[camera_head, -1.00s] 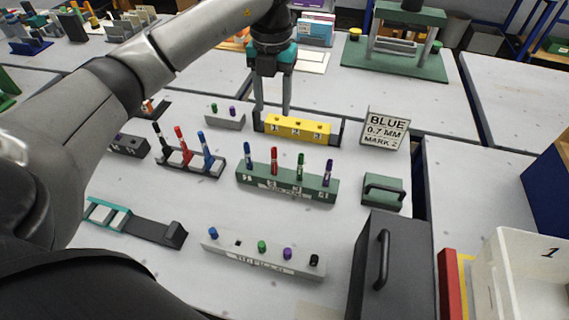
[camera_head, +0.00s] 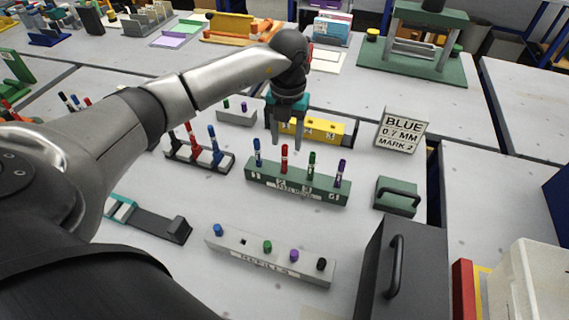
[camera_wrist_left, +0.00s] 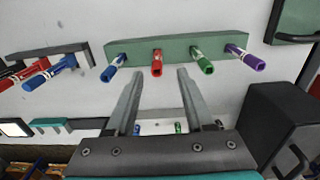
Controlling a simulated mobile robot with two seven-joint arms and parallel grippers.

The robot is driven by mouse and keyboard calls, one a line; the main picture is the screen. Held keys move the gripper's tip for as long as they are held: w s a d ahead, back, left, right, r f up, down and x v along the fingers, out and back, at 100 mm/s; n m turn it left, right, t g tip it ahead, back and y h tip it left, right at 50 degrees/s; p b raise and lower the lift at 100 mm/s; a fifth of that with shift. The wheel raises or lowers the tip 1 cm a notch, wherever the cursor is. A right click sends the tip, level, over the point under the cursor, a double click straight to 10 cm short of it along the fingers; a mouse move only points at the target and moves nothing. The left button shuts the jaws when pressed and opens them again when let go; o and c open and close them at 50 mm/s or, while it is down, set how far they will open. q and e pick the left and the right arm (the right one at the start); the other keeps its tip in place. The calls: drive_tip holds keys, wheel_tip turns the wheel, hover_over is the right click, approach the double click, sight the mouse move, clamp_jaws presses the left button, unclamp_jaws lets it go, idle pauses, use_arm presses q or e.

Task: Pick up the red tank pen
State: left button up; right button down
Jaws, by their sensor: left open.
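The red tank pen (camera_head: 284,159) stands upright in the green block (camera_head: 316,191), between a blue pen (camera_head: 257,152) and a green pen (camera_head: 311,164). A purple pen (camera_head: 340,173) stands at the block's right end. My left gripper (camera_head: 288,144) is open and empty, its fingers pointing down around the height of the red pen's top. In the left wrist view the red pen (camera_wrist_left: 157,63) shows beyond the gap between the open fingertips (camera_wrist_left: 159,73), its lower part in the green block (camera_wrist_left: 180,47). My right gripper is not in view.
A dark rack (camera_head: 183,154) with black, red and blue pens stands left of the green block. A yellow block (camera_head: 325,130) is behind it, partly hidden by my gripper. A light refills block (camera_head: 262,254) lies in front. A green handled box (camera_head: 395,196) stands at right.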

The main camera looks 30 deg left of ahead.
sight(285, 157)
use_arm(q)
drive_tip(key=f, duration=0.4)
drive_tip(key=shift+a+f, duration=0.25)
drive_tip(key=shift+f, duration=0.1)
drive_tip(key=shift+c, duration=0.3)
clamp_jaws()
